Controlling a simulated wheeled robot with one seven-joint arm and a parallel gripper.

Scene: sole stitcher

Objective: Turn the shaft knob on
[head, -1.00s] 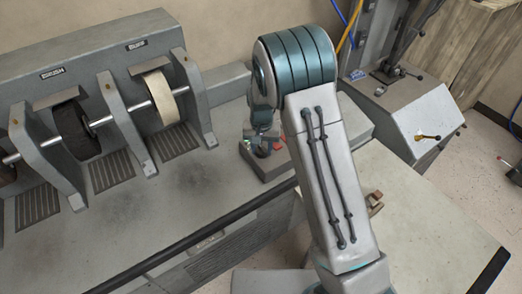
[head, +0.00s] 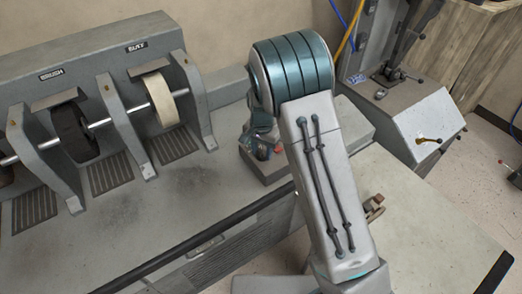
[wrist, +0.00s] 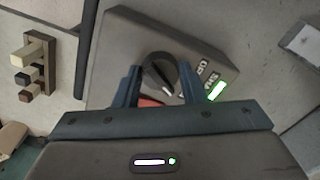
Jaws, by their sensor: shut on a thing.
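The shaft knob (wrist: 158,68) is a dark round dial with a pale pointer line, on the grey control box (wrist: 115,60) in the wrist view. My gripper (wrist: 161,76) has one finger on each side of the knob and is shut on it. A lit green indicator (wrist: 217,91) and white lettering, partly hidden, are right of the knob. A red part (wrist: 150,102) shows between the fingers. In the head view my gripper (head: 262,148) is down at the control box (head: 264,172), and my wrist hides the knob.
The grey machine bench (head: 110,225) carries a dark brush wheel (head: 73,132) and a pale buff wheel (head: 161,99) on a shaft, left of my arm. A grey machine with a lever (head: 415,110) stands at the right. A pale tabletop (head: 430,215) lies right of my arm.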

